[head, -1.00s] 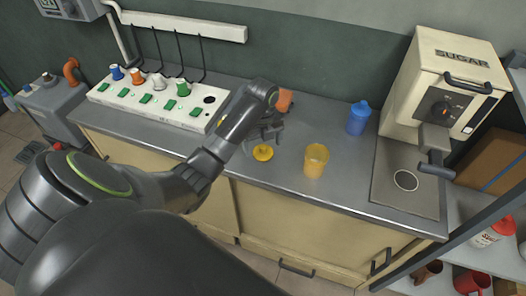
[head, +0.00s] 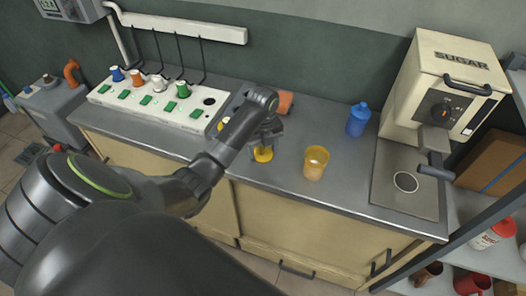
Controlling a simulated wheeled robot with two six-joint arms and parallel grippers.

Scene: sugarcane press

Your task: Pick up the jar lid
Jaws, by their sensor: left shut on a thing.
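The yellow jar lid (head: 263,155) is at the front part of the grey counter, left of the orange-yellow jar (head: 315,162). My left gripper (head: 264,146) is directly over the lid, pointing down, and is shut on it. The gripper covers the lid's upper part. Whether the lid still touches the counter I cannot tell. The jar stands upright and open-topped, apart from the gripper. My right gripper is not in view.
An orange object (head: 285,101) lies behind my left gripper. A blue bottle (head: 358,118) stands behind the jar. The sugar machine (head: 440,85) is at the right, and a white panel with colored caps (head: 150,105) at the left. Counter right of the jar is clear.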

